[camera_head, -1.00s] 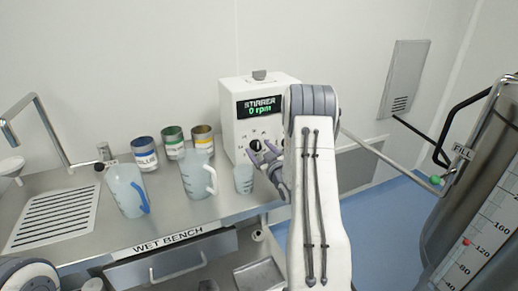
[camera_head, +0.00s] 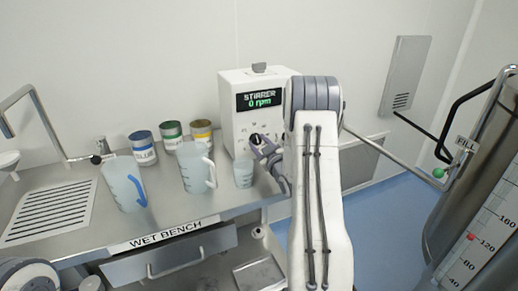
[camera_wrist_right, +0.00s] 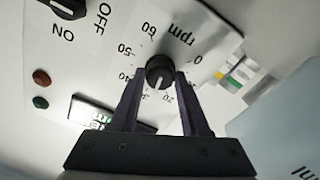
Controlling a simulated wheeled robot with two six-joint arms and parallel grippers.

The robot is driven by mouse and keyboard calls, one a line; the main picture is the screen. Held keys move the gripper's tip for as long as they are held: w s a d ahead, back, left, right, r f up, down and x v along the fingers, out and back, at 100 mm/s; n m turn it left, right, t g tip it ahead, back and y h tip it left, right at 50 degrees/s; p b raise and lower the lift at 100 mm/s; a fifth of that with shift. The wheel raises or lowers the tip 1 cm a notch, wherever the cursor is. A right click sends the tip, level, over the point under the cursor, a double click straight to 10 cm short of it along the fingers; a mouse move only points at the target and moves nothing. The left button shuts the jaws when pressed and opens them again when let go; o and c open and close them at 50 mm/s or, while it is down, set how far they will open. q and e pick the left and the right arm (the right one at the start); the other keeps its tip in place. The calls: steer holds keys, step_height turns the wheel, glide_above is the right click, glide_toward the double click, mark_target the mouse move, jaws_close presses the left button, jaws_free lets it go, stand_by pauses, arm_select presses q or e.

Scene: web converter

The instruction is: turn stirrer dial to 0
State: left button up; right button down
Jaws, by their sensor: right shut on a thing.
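The dial's pale pointer mark aims roughly toward the 20 side of the scale, not at the 0. My right gripper (camera_wrist_right: 159,82) is shut on the dial, one dark finger on each side. In the head view the right gripper (camera_head: 262,145) reaches the stirrer's front and partly hides the dial. My left gripper is not in view.
A black ON/OFF knob (camera_wrist_right: 68,6) is on the same panel. A small beaker (camera_head: 243,174) stands just below the right gripper. Two jugs, one of them a clear jug (camera_head: 196,172), and several paint cans stand to the left. The sink grating (camera_head: 48,212) is clear.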

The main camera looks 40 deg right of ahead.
steer(key=n+b, duration=0.3)
steer(key=b, duration=0.2)
steer(key=n+b, duration=0.4)
steer(key=b, duration=0.1)
steer(key=f+n+b, duration=0.1)
steer(key=n+b, duration=0.3)
steer(key=b, duration=0.2)
steer(key=n+b, duration=1)
steer(key=b, duration=0.4)
steer(key=shift+n+b, duration=0.3)
steer(key=shift+b, duration=0.05)
steer(key=shift+r+n+b, duration=0.2)
steer(key=shift+n+b, duration=1.25)
steer(key=shift+n, duration=0.15)
steer(key=shift+c, duration=1.9)
jaws_free()
steer(key=shift+r, duration=0.1)
